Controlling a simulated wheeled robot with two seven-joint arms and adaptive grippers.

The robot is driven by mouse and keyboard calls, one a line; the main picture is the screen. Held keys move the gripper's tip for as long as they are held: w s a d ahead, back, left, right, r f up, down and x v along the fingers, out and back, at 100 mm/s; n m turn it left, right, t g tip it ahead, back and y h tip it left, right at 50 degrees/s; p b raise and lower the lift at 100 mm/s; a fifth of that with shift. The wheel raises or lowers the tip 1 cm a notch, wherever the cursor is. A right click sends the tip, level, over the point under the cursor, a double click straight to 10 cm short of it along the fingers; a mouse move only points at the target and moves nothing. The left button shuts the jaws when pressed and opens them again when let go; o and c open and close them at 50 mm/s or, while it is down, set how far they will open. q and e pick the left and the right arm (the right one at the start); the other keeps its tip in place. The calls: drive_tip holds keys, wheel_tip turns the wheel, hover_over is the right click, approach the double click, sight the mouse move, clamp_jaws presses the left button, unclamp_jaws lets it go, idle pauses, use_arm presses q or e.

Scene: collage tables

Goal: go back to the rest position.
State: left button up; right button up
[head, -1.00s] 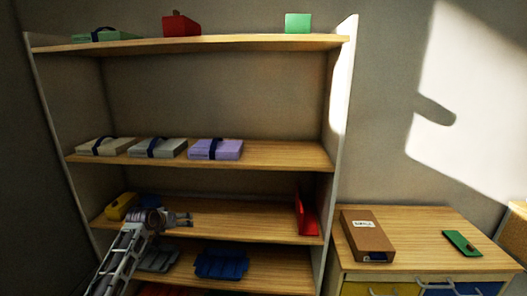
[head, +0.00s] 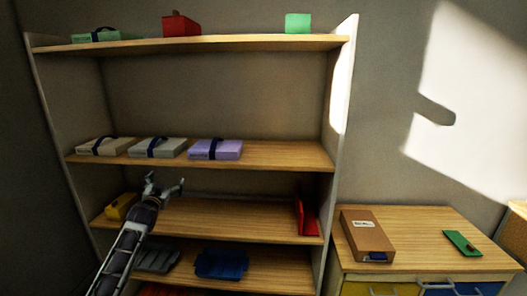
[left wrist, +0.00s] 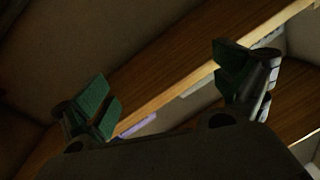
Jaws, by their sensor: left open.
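My left gripper (head: 163,187) is open and empty in the head view. It is raised in front of the shelf unit, at the left, between the middle board and the board below it. In the left wrist view its two fingers (left wrist: 170,92) stand wide apart with nothing between them. Beyond them a wooden shelf board (left wrist: 165,82) runs at a slant. My right gripper is not in view.
The shelf (head: 285,155) holds pale and purple boxes, a yellow block (head: 121,206), a red bookend (head: 306,215) and blue trays (head: 221,264). A side cabinet (head: 420,222) at right bears a brown box (head: 367,235) and a green piece (head: 462,243).

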use_arm(q)
drive_tip(key=s+d+f+g, duration=0.1)
drive_tip(key=s+f+g, duration=0.15)
drive_tip(key=f, duration=1.25)
drive_tip(key=s+d+f+g, duration=0.15)
drive_tip(key=s+f, duration=0.25)
drive_tip(key=f, duration=1.1)
drive_tip(key=s+d+f+g, duration=0.1)
drive_tip(key=s+f+g, duration=0.1)
drive_tip(key=s+f, duration=0.8)
drive_tip(key=s+d+f+g, duration=0.1)
drive_tip(key=s+f+g, duration=0.35)
drive_tip(key=f, duration=0.95)
drive_tip(key=s+d+f, duration=0.3)
drive_tip(key=s+f, duration=0.9)
drive_tip(key=s, duration=0.4)
drive_tip(key=s+d+f+g, duration=0.1)
drive_tip(key=s+f, duration=0.4)
drive_tip(key=s, duration=0.8)
drive_tip(key=s+d+f+g+h+b, duration=0.1)
drive_tip(key=s+f+g, duration=0.3)
drive_tip(key=s, duration=1)
drive_tip(key=s+d+f+g, duration=0.2)
drive_tip(key=s+f, duration=0.4)
drive_tip(key=s, duration=0.7)
drive_tip(key=shift+s+d, duration=0.2)
drive_tip(key=shift+d, duration=0.55)
